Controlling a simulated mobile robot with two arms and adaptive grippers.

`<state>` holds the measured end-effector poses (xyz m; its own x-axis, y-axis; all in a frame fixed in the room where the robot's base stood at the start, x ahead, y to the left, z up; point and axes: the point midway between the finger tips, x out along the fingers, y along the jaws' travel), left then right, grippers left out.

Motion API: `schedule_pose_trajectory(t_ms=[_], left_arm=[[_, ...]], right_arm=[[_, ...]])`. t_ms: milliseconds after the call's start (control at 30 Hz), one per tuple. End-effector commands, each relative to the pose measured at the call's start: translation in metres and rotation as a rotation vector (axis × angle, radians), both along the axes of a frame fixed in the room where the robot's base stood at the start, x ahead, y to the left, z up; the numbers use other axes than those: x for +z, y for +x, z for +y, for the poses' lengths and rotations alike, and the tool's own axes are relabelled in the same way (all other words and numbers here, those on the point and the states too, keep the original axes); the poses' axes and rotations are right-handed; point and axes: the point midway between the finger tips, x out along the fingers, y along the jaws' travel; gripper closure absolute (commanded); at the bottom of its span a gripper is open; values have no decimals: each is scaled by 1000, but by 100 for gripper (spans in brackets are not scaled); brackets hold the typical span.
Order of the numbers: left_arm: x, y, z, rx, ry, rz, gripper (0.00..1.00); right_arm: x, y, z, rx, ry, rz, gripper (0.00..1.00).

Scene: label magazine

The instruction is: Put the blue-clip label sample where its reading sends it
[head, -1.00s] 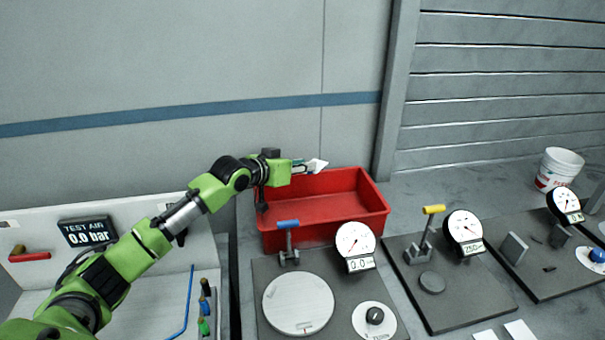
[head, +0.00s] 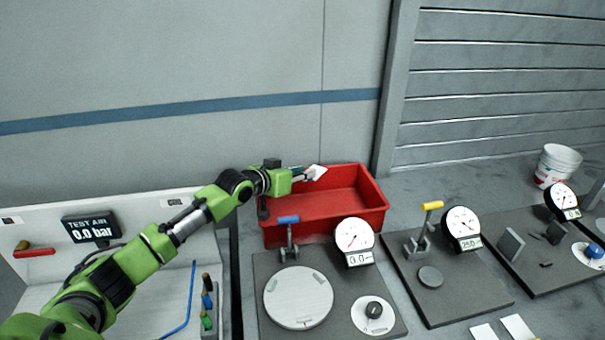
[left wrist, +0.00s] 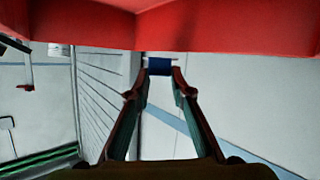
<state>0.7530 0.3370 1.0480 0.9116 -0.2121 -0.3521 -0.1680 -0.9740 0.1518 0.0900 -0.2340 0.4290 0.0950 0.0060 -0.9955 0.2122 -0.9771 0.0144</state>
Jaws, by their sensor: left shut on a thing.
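My left gripper (head: 308,174) is shut on the blue-clip label sample, over the back left part of a red bin (head: 385,210). In the head view the sample (head: 319,172) shows as a small white tilted piece at the fingertips. In the left wrist view its blue clip (left wrist: 160,66) sits between the two fingertips, with a thin pale edge beside it. Any reading on the sample is not legible. My right gripper is in neither view.
In front of the bin are a blue-handled fixture (head: 288,220) with a gauge (head: 353,235), and a yellow-handled fixture (head: 432,206) with another gauge (head: 462,222). White cards (head: 517,327) lie at the front. A white bucket (head: 558,166) stands far right. A test air display (head: 90,229) is at left.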

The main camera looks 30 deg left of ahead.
Motion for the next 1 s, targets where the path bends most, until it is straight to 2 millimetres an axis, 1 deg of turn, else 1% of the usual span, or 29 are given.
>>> schedule_pose_trajectory(t_ms=[33, 67, 100, 133, 167, 467, 567, 667, 700, 733, 867, 1000], left_arm=[[-9, -2, -1, -1, 0, 13, 95], [-9, -2, -1, -1, 1, 14, 95], [-10, -2, -2, -2, 1, 16, 74], [-10, -3, -2, -2, 0, 17, 66], [-11, -3, -2, -2, 0, 18, 62], [-15, -4, -3, -3, 0, 25, 62], [-10, -4, -3, -3, 0, 25, 62], [2, -4, -2, -3, 2, 23, 62], [-1, -10, 0, -3, 1, 24, 62], [0, -14, 1, -3, 1, 24, 62], [11, -33, 6, -3, 5, 17, 62], [22, -57, 12, -3, 5, 15, 62]], right_arm=[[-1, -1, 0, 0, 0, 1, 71], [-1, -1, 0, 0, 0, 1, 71], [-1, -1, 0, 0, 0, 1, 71], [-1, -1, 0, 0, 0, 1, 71], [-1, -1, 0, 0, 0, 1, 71], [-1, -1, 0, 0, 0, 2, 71], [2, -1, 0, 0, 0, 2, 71], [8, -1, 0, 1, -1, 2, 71], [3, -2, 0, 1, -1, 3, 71], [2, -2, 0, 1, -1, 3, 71], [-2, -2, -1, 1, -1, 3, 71], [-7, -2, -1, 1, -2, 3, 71]])
